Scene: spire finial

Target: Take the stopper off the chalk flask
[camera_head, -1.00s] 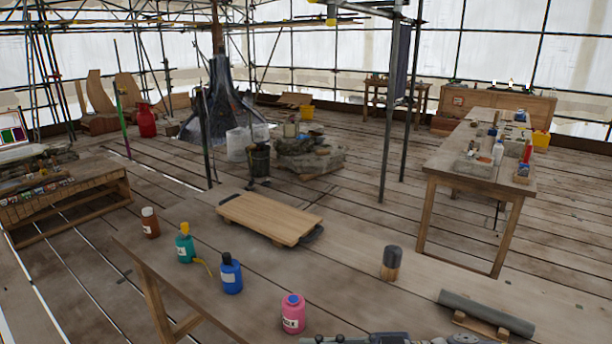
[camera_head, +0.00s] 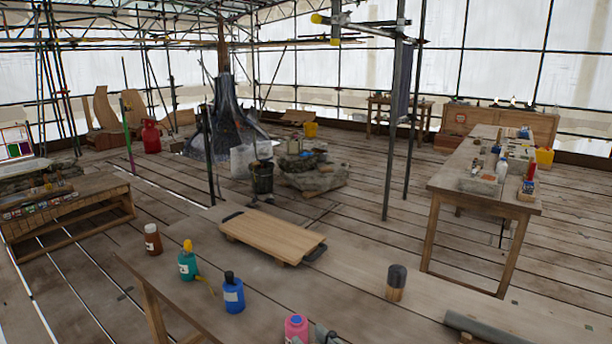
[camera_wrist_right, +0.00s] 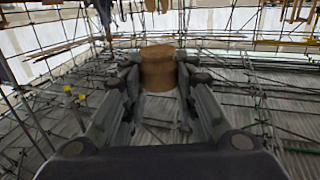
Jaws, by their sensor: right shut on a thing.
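A pink flask (camera_head: 296,329) with a pink cap and a white label stands at the bottom edge of the head view; its lower part is cut off, and I cannot read its label surely as chalk. A small grey part just right of it may be a gripper's; I cannot tell. In the right wrist view my right gripper (camera_wrist_right: 160,88) is shut on a brown cylindrical thing (camera_wrist_right: 158,68), broad at the top and narrower below. I cannot tell whether it is a stopper, or whether a flask is under it. My left gripper is not in view.
A blue bottle (camera_head: 233,294), a teal bottle (camera_head: 188,265) and a brown jar (camera_head: 152,240) stand left on the near table. A wooden board (camera_head: 272,236) lies behind them. A dark-topped cylinder (camera_head: 396,283) and a grey tube (camera_head: 480,327) are at right.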

